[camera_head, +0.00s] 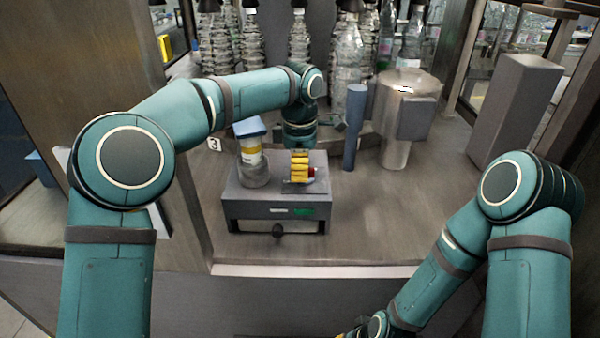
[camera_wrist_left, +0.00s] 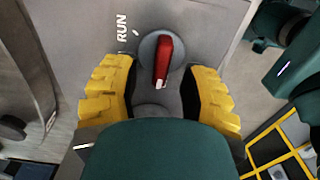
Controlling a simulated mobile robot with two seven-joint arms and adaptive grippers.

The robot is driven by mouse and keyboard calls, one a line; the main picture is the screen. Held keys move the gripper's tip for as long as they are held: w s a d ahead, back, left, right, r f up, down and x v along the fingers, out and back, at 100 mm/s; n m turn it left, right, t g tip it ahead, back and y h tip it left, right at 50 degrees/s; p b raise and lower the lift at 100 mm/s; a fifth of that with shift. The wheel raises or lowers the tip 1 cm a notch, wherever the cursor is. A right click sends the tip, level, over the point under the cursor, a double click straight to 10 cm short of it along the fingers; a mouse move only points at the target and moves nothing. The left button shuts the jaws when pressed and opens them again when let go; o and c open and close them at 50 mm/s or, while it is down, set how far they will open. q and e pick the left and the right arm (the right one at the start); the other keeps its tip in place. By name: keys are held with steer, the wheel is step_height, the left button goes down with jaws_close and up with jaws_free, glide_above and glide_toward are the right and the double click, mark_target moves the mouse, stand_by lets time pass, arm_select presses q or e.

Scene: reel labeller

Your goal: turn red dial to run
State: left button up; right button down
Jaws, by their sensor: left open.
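The red dial (camera_wrist_left: 165,58) sits on a round grey base on a grey panel in the left wrist view. Its handle points down the picture with a white tip at the lower end, away from the white RUN label (camera_wrist_left: 122,28) and its tick at upper left. My left gripper (camera_wrist_left: 163,70) is open, one yellow finger on each side of the dial, with visible gaps. In the head view my left gripper (camera_head: 301,170) is over the grey labeller box (camera_head: 250,210), hiding most of the dial. Only a yellow part of my right gripper (camera_head: 349,333) shows at the bottom edge.
A blue-grey post (camera_head: 354,125) and a metal cylinder (camera_head: 396,150) stand to the right. Bottles line the back.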

arm_select(q)
steer(key=shift+f, duration=0.45)
jaws_close()
